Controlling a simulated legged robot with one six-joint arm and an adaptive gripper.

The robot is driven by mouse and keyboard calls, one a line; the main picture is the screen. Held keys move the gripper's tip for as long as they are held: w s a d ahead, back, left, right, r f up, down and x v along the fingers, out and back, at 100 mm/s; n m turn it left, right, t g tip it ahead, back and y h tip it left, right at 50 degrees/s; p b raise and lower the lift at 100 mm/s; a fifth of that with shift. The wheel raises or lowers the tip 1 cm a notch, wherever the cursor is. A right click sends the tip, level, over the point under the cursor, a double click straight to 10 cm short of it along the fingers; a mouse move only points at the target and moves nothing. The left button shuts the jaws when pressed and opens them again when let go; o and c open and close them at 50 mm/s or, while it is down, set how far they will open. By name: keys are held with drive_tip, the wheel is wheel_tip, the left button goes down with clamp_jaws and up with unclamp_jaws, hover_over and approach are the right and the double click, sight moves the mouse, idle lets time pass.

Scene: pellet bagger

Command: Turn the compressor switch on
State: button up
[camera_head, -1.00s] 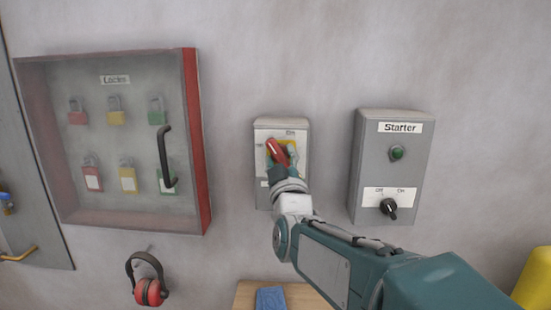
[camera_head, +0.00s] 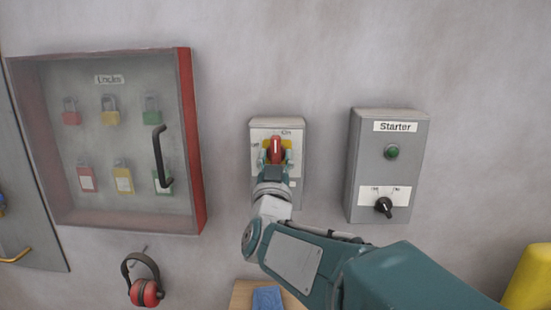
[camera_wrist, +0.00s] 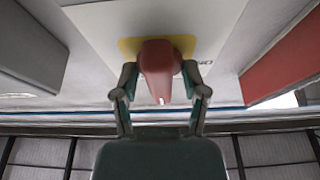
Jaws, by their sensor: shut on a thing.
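A grey switch box (camera_head: 297,180) on the wall carries a red knob (camera_head: 275,147) on a yellow plate, with "Off" at the left and "On" at the upper right. The knob stands about upright, its white mark between the two labels. My gripper (camera_head: 276,160) is shut on the knob, one finger on each side. In the wrist view the red knob (camera_wrist: 158,68) sits between the two fingertips of my gripper (camera_wrist: 159,84). My gripper and wrist hide the lower part of the box front.
The Starter box (camera_head: 413,160) with a green button and black knob hangs to the right. A red-edged lock cabinet (camera_head: 192,140) with a black handle is at the left. Ear defenders (camera_head: 145,290) hang below it. A blue cloth (camera_head: 267,299) lies on a wooden surface below.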

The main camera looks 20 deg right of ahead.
drive_tip(key=shift+r, duration=0.25)
drive_tip(key=o, duration=0.8)
drive_tip(key=shift+c, duration=0.2)
drive_tip(key=shift+a, duration=0.1)
drive_tip(key=shift+f, duration=0.1)
drive_tip(key=shift+s+a+f, duration=0.15)
drive_tip(key=shift+s+f, duration=0.05)
drive_tip(key=shift+s, duration=0.15)
drive_tip(key=v, duration=1.1)
drive_tip(key=shift+f, duration=0.1)
